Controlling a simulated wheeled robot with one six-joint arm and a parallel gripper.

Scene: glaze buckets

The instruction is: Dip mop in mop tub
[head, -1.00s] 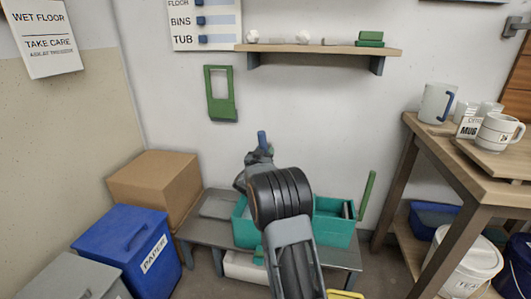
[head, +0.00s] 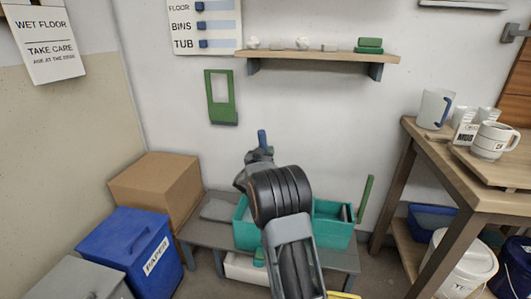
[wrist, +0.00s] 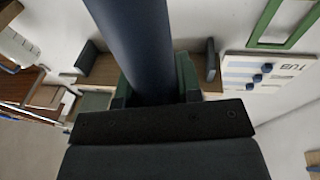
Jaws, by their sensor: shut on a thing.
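My gripper (head: 260,155) is shut on a dark blue pole, the mop handle (head: 262,138), whose top end sticks up above the jaws. In the wrist view the handle (wrist: 135,45) runs between the two green-grey fingers. The teal mop tub (head: 335,232) stands on a low grey bench, behind my arm, which hides its middle. My gripper is above the tub in the head view. The mop's lower end is hidden behind my arm, so I cannot tell whether it touches the tub.
The low grey bench (head: 208,233) stands against the wall. A green upright stick (head: 366,200) is at the tub's right end. A cardboard box (head: 155,185) and blue paper bin (head: 127,250) stand left. A wooden table (head: 480,185) with mugs stands right. A shelf (head: 320,55) is above.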

